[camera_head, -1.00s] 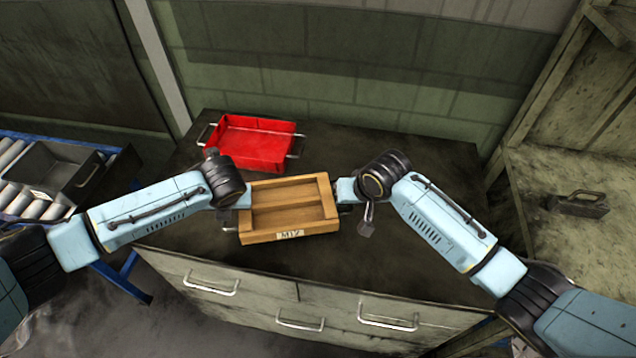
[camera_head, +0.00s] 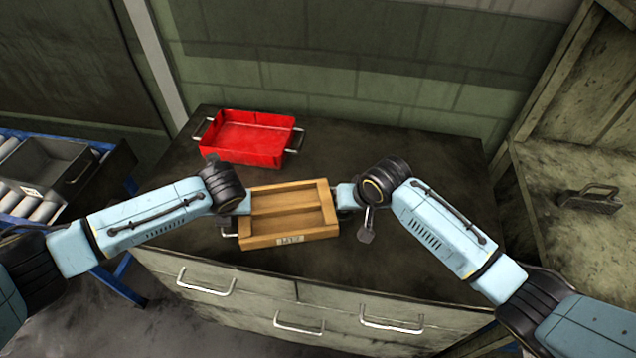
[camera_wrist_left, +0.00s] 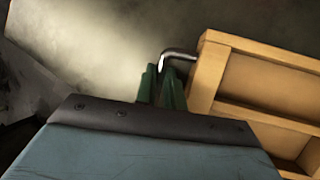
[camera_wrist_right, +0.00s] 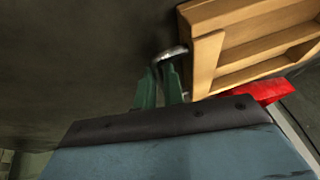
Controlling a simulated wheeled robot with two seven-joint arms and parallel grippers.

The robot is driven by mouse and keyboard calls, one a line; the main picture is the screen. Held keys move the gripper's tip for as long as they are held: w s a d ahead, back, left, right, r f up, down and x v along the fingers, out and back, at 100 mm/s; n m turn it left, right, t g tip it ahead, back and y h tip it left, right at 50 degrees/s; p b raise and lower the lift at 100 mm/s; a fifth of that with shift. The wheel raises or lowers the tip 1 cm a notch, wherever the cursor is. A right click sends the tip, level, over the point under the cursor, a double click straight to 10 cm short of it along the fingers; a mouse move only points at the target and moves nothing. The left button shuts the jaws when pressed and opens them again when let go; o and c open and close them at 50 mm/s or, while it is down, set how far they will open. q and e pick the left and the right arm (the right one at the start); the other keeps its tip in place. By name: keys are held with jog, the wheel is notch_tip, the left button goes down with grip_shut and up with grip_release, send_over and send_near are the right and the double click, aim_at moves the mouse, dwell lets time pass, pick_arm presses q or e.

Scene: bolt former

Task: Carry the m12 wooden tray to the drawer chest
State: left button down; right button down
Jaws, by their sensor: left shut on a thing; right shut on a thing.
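The wooden tray (camera_head: 290,240), with a pale label on its front, is empty and level between my two grippers. It is over the top of the drawer chest (camera_head: 420,215); I cannot tell whether it touches the top. My left gripper (camera_wrist_left: 165,85) is shut on the tray's metal handle at one end, and that tray end (camera_wrist_left: 225,70) shows in the left wrist view. My right gripper (camera_wrist_right: 160,85) is shut on the handle at the other end, beside the tray (camera_wrist_right: 210,55) in the right wrist view. In the head view the wrists partly hide both grips.
A red tray (camera_head: 250,140) with metal handles stands behind the wooden tray on the chest top. The chest top to the right is clear. A wall is behind, a wooden shelf (camera_head: 570,150) stands right, and a rack with a grey bin (camera_head: 45,165) is left.

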pick_arm(q)
jog(key=c, duration=1.5)
grip_release()
pick_arm(e)
jog(key=c, duration=1.5)
grip_release()
jog(key=shift+f, duration=0.1)
pick_arm(q)
jog(key=v, duration=1.2)
pick_arm(e)
jog(key=v, duration=1.2)
pick_arm(q)
jog(key=shift+s+f, duration=0.1)
jog(key=shift+f, duration=0.05)
